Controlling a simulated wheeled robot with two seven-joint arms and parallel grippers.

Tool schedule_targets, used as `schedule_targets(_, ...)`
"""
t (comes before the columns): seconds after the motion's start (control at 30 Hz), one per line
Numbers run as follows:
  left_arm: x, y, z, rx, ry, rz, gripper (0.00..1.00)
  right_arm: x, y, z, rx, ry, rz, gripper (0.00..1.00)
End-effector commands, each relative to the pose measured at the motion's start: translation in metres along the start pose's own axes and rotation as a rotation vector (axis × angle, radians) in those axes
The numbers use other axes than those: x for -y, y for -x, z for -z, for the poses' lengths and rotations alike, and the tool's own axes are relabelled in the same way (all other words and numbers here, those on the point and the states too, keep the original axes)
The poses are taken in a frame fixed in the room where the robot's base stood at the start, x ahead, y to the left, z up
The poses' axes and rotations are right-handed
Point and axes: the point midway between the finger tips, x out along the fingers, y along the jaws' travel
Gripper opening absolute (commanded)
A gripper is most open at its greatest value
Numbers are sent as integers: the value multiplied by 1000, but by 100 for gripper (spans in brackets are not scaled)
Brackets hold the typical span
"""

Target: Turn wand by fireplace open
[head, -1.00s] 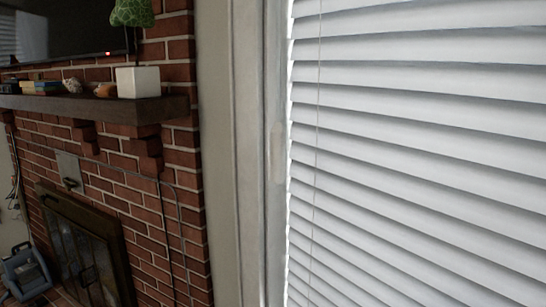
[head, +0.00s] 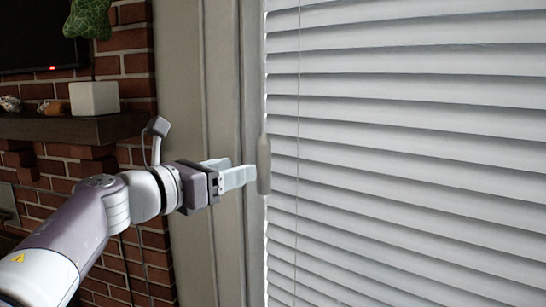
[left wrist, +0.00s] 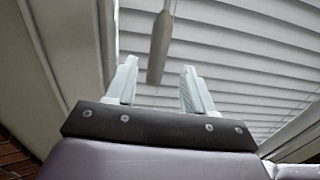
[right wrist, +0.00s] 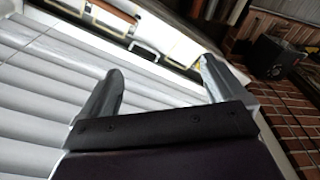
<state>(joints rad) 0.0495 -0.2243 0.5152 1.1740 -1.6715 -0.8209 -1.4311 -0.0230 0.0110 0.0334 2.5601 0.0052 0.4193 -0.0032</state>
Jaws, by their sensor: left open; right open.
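The wand (head: 264,165) is a slim grey handle hanging upright at the left edge of the white window blinds (head: 400,150). In the left wrist view the wand (left wrist: 159,48) hangs just beyond and between my fingertips. My left gripper (head: 254,175) is open, its fingers pointing right, with the tips beside the wand in the head view. I cannot tell whether they touch it. My right gripper (right wrist: 160,80) is open and empty, seen only in the right wrist view. The blinds' slats (right wrist: 40,110) lie to its left there.
The window frame (head: 222,80) stands left of the blinds. Further left is the brick fireplace (head: 133,65) with a mantel (head: 70,128) carrying a white pot (head: 94,98). A thin cord (head: 298,120) hangs in front of the slats.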

Motion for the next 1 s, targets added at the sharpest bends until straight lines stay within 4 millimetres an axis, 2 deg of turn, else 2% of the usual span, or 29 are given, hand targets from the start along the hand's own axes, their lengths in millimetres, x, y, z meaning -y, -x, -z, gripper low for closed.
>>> schedule_targets(0.03,1,-13,-5,-2,4,4,53,0,11,1,0,0,0,97)
schedule_targets(0.2,0,-58,-6,-2,5,2,53,0,31,4,-1,0,0,97)
schedule_targets(0.4,0,-95,-4,0,6,0,53,0,46,6,-1,0,0,97)
schedule_targets(0.53,0,-105,-2,1,5,-2,53,0,48,6,0,0,0,97)
schedule_targets(0.77,-1,-107,0,1,6,-3,53,0,47,6,0,0,0,97)
schedule_targets(0.8,-1,-107,0,1,6,-3,50,0,47,6,0,0,0,97)
schedule_targets(0.93,-1,-106,0,1,6,-3,8,0,47,6,0,0,0,97)
schedule_targets(0.97,-1,-106,-1,1,6,-3,2,0,47,6,0,0,0,97)
schedule_targets(1.0,-1,-106,-1,1,6,-3,2,0,47,6,0,0,0,97)
